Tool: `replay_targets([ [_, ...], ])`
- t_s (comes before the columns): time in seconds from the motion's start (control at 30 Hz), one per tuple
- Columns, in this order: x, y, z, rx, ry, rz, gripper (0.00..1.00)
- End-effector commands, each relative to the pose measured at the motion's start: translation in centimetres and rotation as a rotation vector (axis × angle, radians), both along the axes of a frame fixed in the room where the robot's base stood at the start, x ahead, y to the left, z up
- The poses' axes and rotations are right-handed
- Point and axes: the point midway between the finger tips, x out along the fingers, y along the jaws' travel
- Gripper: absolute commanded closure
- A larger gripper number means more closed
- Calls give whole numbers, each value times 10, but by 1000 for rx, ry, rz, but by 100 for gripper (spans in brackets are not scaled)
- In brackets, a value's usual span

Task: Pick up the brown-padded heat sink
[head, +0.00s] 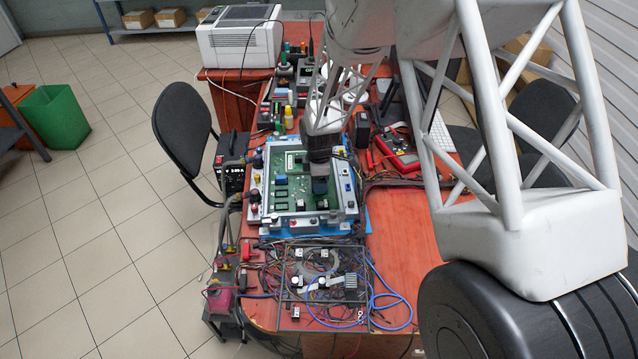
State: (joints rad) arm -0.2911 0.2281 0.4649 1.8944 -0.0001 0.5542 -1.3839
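My gripper (319,176) points down over the green circuit board (285,205), near the board's right half. Its fingers are small and dark here, and I cannot tell whether they are open or shut or whether they touch anything. A grey finned block (350,281) that looks like a heat sink lies among wires at the front of the table, apart from my gripper. I cannot make out a brown pad on it. Other small dark and white parts sit on the board, too small to identify.
The board's silver frame (300,222) rests on a blue mat on the red-brown table (395,245). Tangled wires and a thin dark frame (325,300) fill the front. A red multimeter (398,155) lies to the right. Bottles and tools stand behind. The table right of the wires is clear.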

Motion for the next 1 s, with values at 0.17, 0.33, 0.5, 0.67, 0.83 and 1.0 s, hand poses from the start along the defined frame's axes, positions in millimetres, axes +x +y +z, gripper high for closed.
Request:
replay_targets([
  [0.17, 0, 0, 0, 0, 0, 0, 30],
  [0.33, 0, 0, 0, 0, 0, 0, 30],
  [0.5, 0, 0, 0, 0, 0, 0, 48],
  [0.67, 0, 0, 0, 0, 0, 0, 73],
  [0.83, 0, 0, 0, 0, 0, 0, 83],
  [1.0, 0, 0, 1, 0, 0, 0, 83],
])
